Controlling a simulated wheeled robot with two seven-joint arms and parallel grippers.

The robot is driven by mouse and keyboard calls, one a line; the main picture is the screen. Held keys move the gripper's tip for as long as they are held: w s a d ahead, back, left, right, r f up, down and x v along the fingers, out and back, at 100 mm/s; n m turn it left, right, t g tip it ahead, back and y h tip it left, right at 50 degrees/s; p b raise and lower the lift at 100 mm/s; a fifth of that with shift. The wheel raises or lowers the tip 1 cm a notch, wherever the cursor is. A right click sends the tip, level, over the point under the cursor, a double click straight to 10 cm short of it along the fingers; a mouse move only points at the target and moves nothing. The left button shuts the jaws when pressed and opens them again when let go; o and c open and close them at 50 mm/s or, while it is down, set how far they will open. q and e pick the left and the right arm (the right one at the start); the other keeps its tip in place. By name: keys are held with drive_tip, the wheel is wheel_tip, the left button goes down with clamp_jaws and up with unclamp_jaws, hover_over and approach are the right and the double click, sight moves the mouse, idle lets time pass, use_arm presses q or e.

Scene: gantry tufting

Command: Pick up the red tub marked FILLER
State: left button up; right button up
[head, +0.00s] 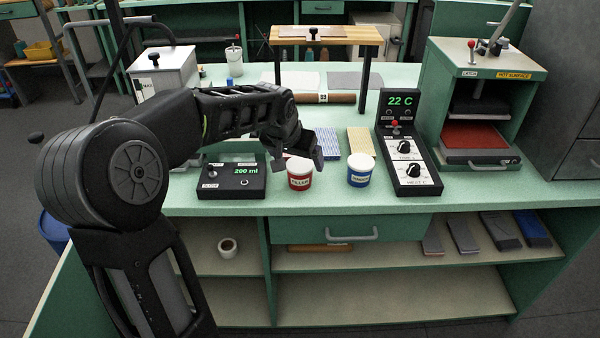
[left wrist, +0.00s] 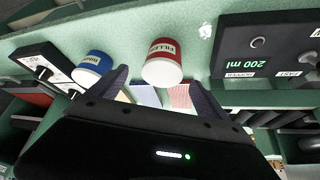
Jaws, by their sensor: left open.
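The red tub marked FILLER (head: 299,184) stands upright on the green bench near its front edge, its white top partly behind my gripper. It also shows in the left wrist view (left wrist: 164,49), ahead of the fingers and roughly centred between them. My left gripper (head: 297,161) is open and empty. Its two fingers are just above and behind the tub's top, one toward each side in the head view. Whether a finger touches the tub I cannot tell. My right gripper is in neither view.
A blue tub (head: 360,176) stands to the right of the red one. A black 200 ml box (head: 231,183) is close on the left. A 22 C control panel (head: 408,150) stands further right. Flat pads (head: 361,141) lie behind. A shelf unit is below the bench top.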

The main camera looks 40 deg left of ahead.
sight(299, 164)
use_arm(q)
drive_tip(key=shift+a+p+x, duration=0.2)
drive_tip(key=shift+p+x, duration=0.45)
drive_tip(key=shift+x, duration=1.95)
drive_tip(key=shift+s, duration=0.15)
drive_tip(key=c, duration=1.6)
drive_tip(key=shift+r, duration=0.1)
drive_tip(key=shift+c, duration=0.2)
wheel_tip(299, 164, up, 10)
drive_tip(key=shift+f+b, duration=0.1)
drive_tip(key=shift+b, duration=0.3)
